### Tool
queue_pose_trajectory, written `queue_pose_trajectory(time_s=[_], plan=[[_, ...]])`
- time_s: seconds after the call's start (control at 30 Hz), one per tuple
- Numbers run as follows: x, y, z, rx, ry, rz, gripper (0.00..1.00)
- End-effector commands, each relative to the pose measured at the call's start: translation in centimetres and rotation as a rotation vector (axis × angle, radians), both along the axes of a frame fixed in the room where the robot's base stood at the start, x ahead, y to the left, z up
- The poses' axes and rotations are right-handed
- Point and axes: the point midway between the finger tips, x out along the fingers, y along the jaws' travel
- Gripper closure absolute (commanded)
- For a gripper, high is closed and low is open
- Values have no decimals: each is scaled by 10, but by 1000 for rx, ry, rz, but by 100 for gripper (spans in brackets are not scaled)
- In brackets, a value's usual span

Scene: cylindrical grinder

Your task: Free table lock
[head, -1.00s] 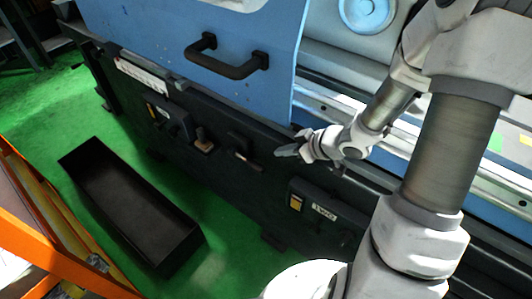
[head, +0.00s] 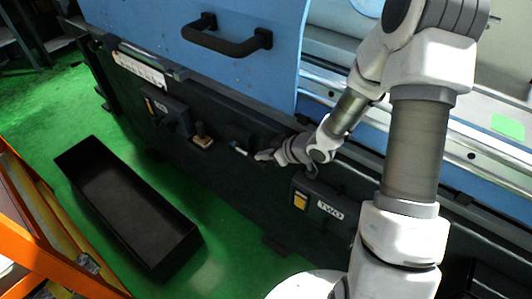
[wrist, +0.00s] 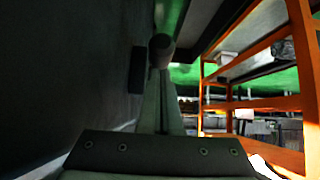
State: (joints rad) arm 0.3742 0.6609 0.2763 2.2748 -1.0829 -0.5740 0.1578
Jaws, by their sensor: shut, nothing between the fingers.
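My gripper (head: 262,155) is shut and empty, low against the dark front of the machine. Its fingertips are at the right end of a small pale-edged lever (head: 238,149) below a black block. I cannot tell in the head view whether they touch it. In the wrist view the closed fingers (wrist: 162,85) point at a rounded dark knob (wrist: 161,45), which overlaps their tips. A second fitting with a tan end (head: 203,141) sits further left. No label marks either as the table lock.
A box labelled TWO (head: 329,209) with a yellow switch is just right of my gripper. A blue door with a black handle (head: 225,42) is above. A black open bin (head: 180,245) stands on the green floor. An orange rack (head: 50,262) is at lower left.

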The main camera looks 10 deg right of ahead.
Motion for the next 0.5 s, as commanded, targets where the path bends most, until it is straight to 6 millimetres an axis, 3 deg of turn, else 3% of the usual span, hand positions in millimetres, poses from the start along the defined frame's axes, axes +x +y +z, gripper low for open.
queue_pose_trajectory(time_s=[0.4, 0.5], plan=[[0, 0, -4, -1, -1, 1, 100], [-2, -2, -15, 0, 3, -1, 100]])
